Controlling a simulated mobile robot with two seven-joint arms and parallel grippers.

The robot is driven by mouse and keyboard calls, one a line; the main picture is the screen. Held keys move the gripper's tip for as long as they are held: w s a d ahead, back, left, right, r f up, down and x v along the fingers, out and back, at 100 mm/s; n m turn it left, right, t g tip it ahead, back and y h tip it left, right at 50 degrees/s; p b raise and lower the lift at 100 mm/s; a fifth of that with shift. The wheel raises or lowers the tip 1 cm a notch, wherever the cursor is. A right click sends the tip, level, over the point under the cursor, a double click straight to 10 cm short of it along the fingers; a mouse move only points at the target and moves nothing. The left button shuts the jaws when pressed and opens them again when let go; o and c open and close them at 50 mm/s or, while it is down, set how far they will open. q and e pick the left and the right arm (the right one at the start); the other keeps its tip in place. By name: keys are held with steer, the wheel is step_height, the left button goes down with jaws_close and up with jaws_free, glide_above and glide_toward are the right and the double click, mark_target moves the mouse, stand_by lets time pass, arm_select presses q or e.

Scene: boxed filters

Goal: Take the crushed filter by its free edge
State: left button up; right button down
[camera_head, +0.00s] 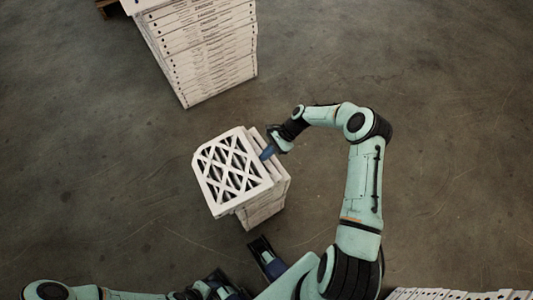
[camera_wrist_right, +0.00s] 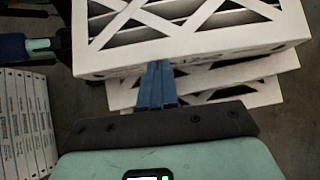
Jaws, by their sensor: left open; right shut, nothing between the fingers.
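The top filter (camera_head: 238,136), a white frame with a criss-cross lattice over dark media, lies on a short stack; it also shows in the right wrist view (camera_wrist_right: 200,59). I cannot clearly see which part of it is crushed. My right gripper (camera_head: 267,153) is at its right edge, with its blue fingers (camera_wrist_right: 156,88) shut together and empty. In the right wrist view the tips meet the lower side of the top filter's edge; whether they touch cannot be told. My left gripper (camera_head: 240,268) is low in the head view, open and empty, apart from the stack.
More filters (camera_wrist_right: 240,97) lie under the top one, slightly out of line. A tall stack of white boxes (camera_head: 205,50) stands at the back. Another row of boxes (camera_head: 455,294) is at the bottom right. The concrete floor (camera_head: 90,170) to the left is clear.

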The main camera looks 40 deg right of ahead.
mark_target(250, 165)
steer(key=a, duration=0.1)
steer(key=a+p, duration=0.1)
steer(key=a, duration=0.1)
steer(key=w+a, duration=0.1)
steer(key=shift+a+r, duration=0.1)
steer(key=shift+a, duration=0.6)
steer(key=p+v, duration=0.1)
steer(key=v, duration=1.2)
steer(key=shift+d+p, duration=0.2)
steer(key=shift+p, duration=0.1)
steer(key=shift+r, duration=0.15)
